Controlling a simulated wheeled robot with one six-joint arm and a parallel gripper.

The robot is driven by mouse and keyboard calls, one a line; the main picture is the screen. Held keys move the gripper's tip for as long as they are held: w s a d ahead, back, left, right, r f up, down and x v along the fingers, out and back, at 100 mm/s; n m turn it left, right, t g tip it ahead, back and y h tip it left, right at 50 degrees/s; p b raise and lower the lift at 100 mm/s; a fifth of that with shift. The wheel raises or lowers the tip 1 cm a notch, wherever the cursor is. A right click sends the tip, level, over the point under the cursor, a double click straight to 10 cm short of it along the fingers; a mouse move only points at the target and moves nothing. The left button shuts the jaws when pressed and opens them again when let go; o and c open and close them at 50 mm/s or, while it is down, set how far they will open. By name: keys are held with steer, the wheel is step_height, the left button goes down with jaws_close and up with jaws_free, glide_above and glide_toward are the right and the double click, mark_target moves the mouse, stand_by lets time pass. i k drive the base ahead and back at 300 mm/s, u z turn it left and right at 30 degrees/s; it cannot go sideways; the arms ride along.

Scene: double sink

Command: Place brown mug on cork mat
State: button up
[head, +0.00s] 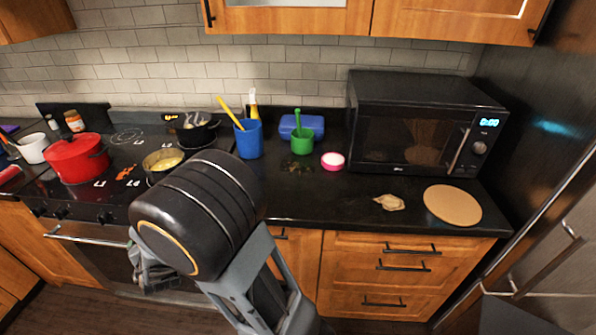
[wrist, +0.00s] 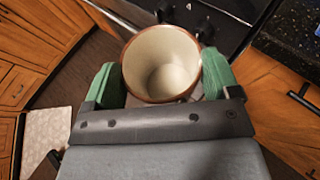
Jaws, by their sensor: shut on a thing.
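The brown mug (wrist: 163,62) shows in the wrist view with a brown rim and a cream inside, and it looks empty. My gripper (wrist: 160,82) has its green fingers on either side of the mug and is shut on it. In the head view the mug is hidden behind my arm, in front of the stove. The round tan cork mat (head: 452,204) lies at the right end of the black counter, in front of the microwave, with nothing on it. The mug is well to the left of the mat.
A black microwave (head: 420,120) stands behind the mat. A crumpled beige thing (head: 389,202) lies just left of the mat. A pink-and-white cup (head: 332,161), green cup (head: 301,143) and blue cup (head: 248,139) stand further left. A red pot (head: 77,158) sits on the stove.

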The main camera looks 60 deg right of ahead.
mark_target(452, 206)
steer(key=u, duration=0.85)
steer(key=k, duration=1.4)
steer(key=z, duration=1.05)
